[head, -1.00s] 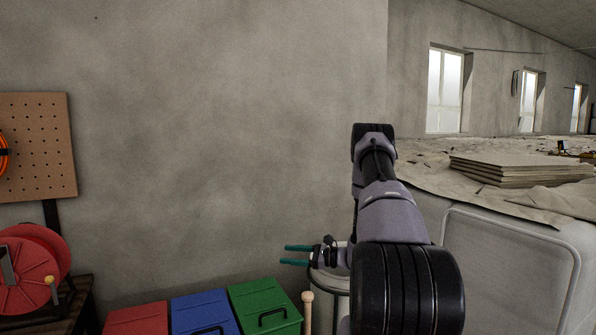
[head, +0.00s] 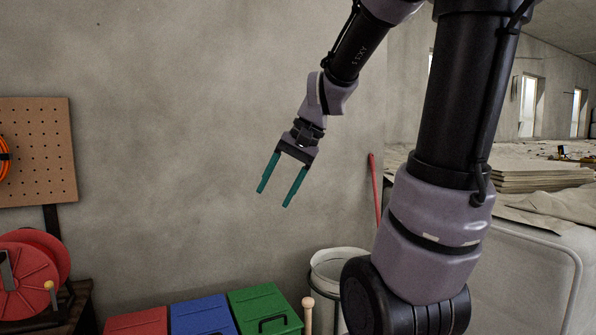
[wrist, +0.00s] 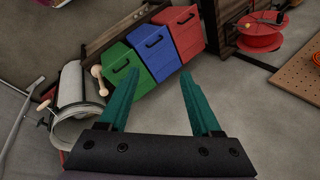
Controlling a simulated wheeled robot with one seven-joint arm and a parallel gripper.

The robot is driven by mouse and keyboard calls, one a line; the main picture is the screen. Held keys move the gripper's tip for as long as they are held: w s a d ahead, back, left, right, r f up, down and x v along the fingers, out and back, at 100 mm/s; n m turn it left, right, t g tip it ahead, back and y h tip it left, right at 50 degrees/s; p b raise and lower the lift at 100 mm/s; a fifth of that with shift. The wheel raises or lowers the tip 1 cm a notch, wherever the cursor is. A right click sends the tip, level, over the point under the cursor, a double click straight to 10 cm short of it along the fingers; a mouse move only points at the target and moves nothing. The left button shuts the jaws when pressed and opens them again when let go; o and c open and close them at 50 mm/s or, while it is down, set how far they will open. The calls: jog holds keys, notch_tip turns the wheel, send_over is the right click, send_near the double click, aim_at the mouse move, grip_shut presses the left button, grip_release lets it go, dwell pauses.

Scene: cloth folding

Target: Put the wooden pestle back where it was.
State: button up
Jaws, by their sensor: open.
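A pale wooden stick with a rounded knob (head: 308,303), which looks like the wooden pestle, stands upright at the bottom of the head view, between the green bin and a white bucket. Its lower part is cut off by the frame. In the wrist view it (wrist: 99,78) shows left of my fingers, beside the green bin. My gripper (head: 275,198) is open and empty, its teal fingers pointing down in the air in front of the wall. It is above and left of the knob in the head view. The open fingers (wrist: 160,78) also show in the wrist view.
Lidded red (head: 137,322), blue (head: 203,314) and green (head: 264,309) bins line the wall. The white bucket (head: 338,258) stands right of them. A red pole (head: 375,190) leans behind my arm. A red reel (head: 30,280) is at left. The wall area around my gripper is clear.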

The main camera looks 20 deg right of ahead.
jog(key=s+d+r+n+t+h, duration=0.2)
jog(key=s+r+t, duration=0.2)
jog(key=s, duration=0.2)
jog(key=shift+s+r+h, duration=0.3)
jog(key=shift+s+r, duration=0.05)
jog(key=shift+r, duration=0.05)
